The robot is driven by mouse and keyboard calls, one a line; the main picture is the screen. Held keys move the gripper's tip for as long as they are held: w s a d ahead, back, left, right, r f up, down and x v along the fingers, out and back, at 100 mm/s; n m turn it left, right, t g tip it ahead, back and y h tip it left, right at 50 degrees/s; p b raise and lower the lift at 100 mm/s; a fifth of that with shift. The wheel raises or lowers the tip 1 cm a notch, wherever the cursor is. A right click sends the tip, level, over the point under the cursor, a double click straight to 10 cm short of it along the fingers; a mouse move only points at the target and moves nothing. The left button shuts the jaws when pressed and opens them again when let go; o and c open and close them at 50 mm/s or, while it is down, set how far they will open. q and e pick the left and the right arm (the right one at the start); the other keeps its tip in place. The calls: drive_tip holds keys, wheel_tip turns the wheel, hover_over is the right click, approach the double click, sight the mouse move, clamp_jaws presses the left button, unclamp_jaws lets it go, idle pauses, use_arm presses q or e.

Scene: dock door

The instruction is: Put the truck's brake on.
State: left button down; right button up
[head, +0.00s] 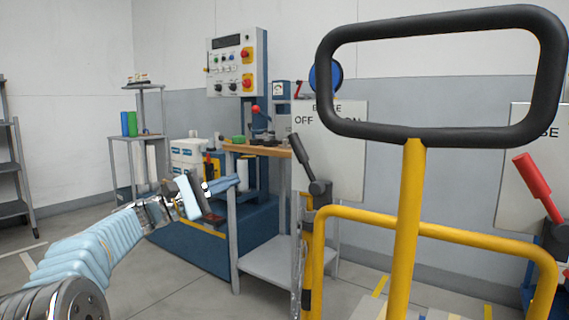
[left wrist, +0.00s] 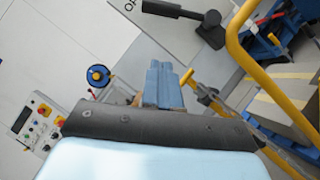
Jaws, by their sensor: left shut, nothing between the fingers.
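The truck's yellow tube frame (head: 408,225) with its black loop handle (head: 440,136) fills the right of the head view. A black-gripped brake lever (head: 303,155) leans up and left from its grey pivot, toward the word OFF on the white sign (head: 345,150) behind it. Part of the sign's lettering is hidden. In the left wrist view the lever (left wrist: 176,10) shows at the top. My left gripper (head: 230,183) is shut and empty, left of the lever and apart from it. Its fingers also show in the left wrist view (left wrist: 165,84). My right gripper is out of view.
A red lever (head: 532,175) with another white sign (head: 515,130) stands at the far right. A wooden-topped bench (head: 262,150) stands behind my left gripper, beside a blue machine with a control panel (head: 238,62). Grey shelving is at the left. Open floor lies between.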

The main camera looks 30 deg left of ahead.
sight(304, 161)
use_arm(q)
drive_tip(key=s+d+r+x, duration=0.1)
drive_tip(key=d+x, duration=0.1)
drive_tip(key=x, duration=1.1)
drive_tip(key=shift+s+p, duration=0.35)
drive_tip(key=shift+r, duration=0.15)
